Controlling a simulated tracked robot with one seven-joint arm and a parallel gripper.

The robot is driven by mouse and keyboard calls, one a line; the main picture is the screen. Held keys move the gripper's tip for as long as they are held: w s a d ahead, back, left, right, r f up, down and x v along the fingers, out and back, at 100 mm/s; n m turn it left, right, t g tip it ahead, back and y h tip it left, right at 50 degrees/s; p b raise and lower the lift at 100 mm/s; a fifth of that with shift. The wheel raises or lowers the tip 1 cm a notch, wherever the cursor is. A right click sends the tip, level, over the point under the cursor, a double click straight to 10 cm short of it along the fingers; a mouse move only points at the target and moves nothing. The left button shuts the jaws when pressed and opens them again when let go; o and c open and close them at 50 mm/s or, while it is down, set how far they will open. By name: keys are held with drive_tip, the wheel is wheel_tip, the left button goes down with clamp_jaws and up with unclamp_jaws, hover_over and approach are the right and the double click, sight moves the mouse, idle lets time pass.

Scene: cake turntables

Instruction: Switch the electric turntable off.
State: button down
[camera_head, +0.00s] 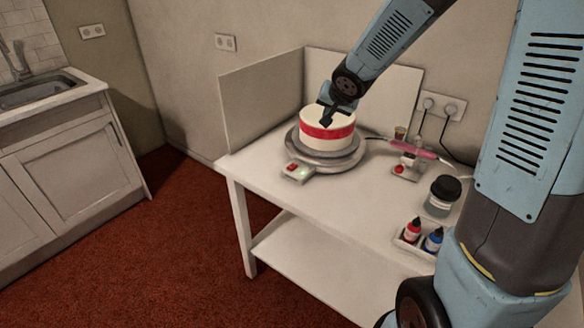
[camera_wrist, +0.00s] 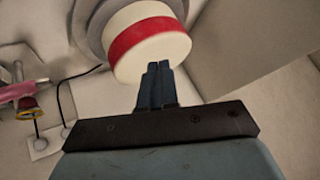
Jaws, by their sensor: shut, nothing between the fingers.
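The electric turntable (camera_head: 340,164) is a grey metal disc on the white table, with a small light control box (camera_head: 299,172) at its front left. The box carries a red switch (camera_head: 292,167) and a lit green light (camera_head: 304,171). A white cake with a red band (camera_head: 312,131) stands on the turntable; it also shows in the wrist view (camera_wrist: 130,39). My gripper (camera_head: 325,120) is shut and empty, at the cake in the head view. In the wrist view its fingertips (camera_wrist: 158,66) overlap the cake's edge; I cannot tell whether they touch. The switch is out of the wrist view.
A pink tool (camera_head: 412,150) and a small box with a red button (camera_head: 400,169) lie to the right. A dark-lidded jar (camera_head: 442,195) and a tray of colour bottles (camera_head: 413,231) stand at the right front. Upright panels (camera_head: 262,101) border the back and left. The table's front left is clear.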

sight(295, 167)
drive_tip(key=w+a+f+g+y, duration=0.1)
drive_tip(key=w+a+f+y, duration=0.1)
drive_tip(key=a+f, duration=0.6)
drive_tip(key=shift+w+a+f+m+y, duration=0.3)
drive_tip(key=shift+w+y, duration=0.1)
drive_tip(key=shift+y, duration=0.2)
drive_tip(key=shift+s+a+f, duration=0.1)
drive_tip(key=shift+s+f, duration=0.05)
drive_tip(key=shift+f, duration=1.3)
drive_tip(key=shift+s+a+f, duration=0.1)
drive_tip(key=shift+s+f, duration=0.05)
drive_tip(key=shift+f, duration=1.3)
drive_tip(key=shift+s+a+f, duration=0.1)
drive_tip(key=shift+s+f, duration=0.05)
drive_tip(key=shift+f, duration=1.45)
drive_tip(key=shift+s+f, duration=0.1)
drive_tip(key=shift+f, duration=0.1)
drive_tip(key=shift+s+f, duration=0.2)
drive_tip(key=shift+f, duration=0.1)
